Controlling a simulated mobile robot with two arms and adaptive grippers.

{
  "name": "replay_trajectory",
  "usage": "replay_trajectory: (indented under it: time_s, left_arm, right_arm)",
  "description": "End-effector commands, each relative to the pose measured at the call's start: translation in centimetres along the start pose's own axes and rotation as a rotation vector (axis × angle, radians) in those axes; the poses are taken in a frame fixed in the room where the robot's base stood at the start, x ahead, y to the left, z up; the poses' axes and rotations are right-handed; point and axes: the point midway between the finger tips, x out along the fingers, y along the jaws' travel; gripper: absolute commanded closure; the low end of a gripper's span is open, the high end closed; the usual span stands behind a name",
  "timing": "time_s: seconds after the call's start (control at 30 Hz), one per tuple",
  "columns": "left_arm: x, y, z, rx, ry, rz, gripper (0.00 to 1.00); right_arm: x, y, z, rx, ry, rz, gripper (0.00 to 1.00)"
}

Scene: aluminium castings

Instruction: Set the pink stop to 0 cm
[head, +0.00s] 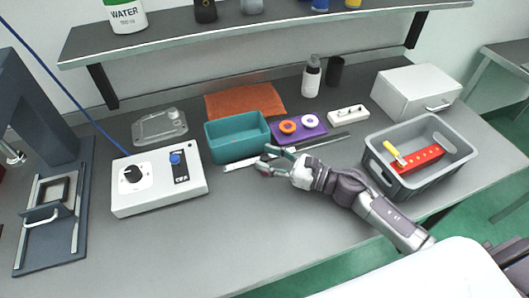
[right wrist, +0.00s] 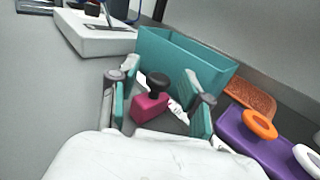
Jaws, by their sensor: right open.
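The pink stop (right wrist: 150,107) shows in the right wrist view as a pink block with a black knob on top. It sits on a pale scale strip (right wrist: 178,112); the strip's markings are too small to read. In the head view the strip (head: 237,163) runs in front of the teal bin, and the stop cannot be made out there. My right gripper (head: 266,158) is open over the strip. In the right wrist view its fingers (right wrist: 160,108) stand on either side of the stop, with gaps visible. My left gripper is out of view.
The teal bin (head: 208,142) stands just behind the strip. A purple tray (head: 299,138) with orange and white rings lies behind it to the right. A control box (head: 155,199) is at left, a grey crate (head: 404,185) at right. The front middle of the bench is clear.

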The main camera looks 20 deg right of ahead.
Motion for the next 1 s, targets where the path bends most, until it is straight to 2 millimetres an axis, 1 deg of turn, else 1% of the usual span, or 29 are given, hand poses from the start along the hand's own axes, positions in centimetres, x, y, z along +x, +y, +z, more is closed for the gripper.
replay_trajectory:
  time_s: [0.03,0.13,0.4,0.43,0.47,0.7,0.73,1.0]
  left_arm:
    - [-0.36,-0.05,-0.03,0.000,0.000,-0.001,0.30]
    - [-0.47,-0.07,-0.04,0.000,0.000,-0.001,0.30]
    - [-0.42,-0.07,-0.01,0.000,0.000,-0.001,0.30]
    - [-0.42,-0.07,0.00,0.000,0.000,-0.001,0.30]
    - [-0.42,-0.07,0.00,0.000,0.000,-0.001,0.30]
    - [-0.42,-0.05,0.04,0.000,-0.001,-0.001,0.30]
    - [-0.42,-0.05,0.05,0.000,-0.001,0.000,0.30]
    - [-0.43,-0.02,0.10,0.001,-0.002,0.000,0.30]
  right_arm:
    - [0.54,-0.02,0.23,0.000,-0.001,0.000,0.52]
    - [1.13,0.00,0.07,-0.001,0.000,0.000,0.52]
    - [1.30,0.02,-0.06,-0.001,0.001,0.000,0.52]
    - [1.30,0.02,-0.06,-0.001,0.001,0.000,0.53]
    - [1.29,0.02,-0.05,-0.001,0.001,0.000,0.58]
    - [1.28,0.02,-0.04,0.000,0.001,0.000,0.98]
    - [1.27,0.02,-0.05,0.000,0.001,0.000,1.00]
    - [1.33,0.07,-0.03,0.000,0.001,0.000,1.00]
